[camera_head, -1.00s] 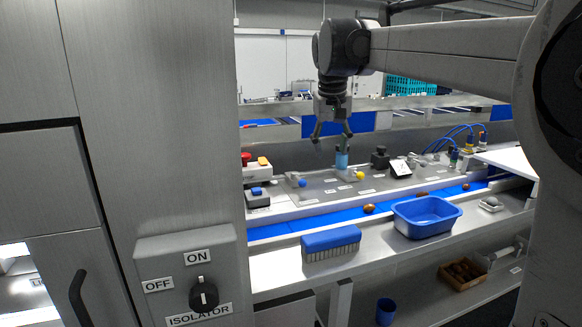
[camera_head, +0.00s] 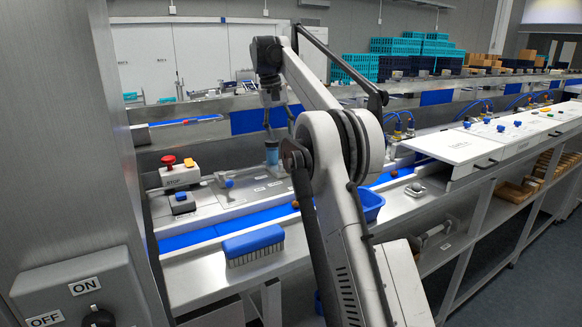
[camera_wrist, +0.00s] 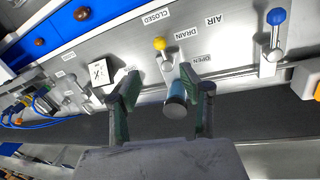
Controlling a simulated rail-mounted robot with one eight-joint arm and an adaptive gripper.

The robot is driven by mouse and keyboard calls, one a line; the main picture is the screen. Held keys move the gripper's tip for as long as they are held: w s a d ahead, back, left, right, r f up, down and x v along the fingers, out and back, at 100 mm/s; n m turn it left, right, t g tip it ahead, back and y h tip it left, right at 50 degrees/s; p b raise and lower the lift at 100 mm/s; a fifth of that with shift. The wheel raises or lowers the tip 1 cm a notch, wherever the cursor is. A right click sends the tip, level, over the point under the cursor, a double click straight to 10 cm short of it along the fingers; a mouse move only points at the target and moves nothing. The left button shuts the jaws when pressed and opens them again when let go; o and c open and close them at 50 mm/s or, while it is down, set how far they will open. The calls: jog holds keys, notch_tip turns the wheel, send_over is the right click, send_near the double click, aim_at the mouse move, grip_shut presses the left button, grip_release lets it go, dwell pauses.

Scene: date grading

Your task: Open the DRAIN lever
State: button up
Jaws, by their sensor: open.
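The DRAIN lever (camera_wrist: 159,43), with a yellow ball knob on a metal stem, shows in the wrist view beside its DRAIN label. In the head view my gripper (camera_head: 277,126) hangs over the panel; my arm hides the yellow knob there.
A blue-knobbed lever (camera_wrist: 276,18) by the AIR label stands to the right. A red STOP button (camera_head: 169,161), blue brush (camera_head: 253,240) and blue tub (camera_head: 372,204) are nearby. Blue hoses (camera_wrist: 48,117) lie left in the wrist view.

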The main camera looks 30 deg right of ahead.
jog(key=d+f, duration=0.1)
jog(key=f, duration=0.3)
jog(key=f+p, duration=0.1)
jog(key=f, duration=0.4)
jog(key=d+f, duration=0.1)
jog(key=f, duration=0.3)
jog(key=shift+s+d+f, duration=0.2)
jog(key=shift+d+f, duration=0.1)
jog(key=shift+c, duration=0.5)
grip_shut()
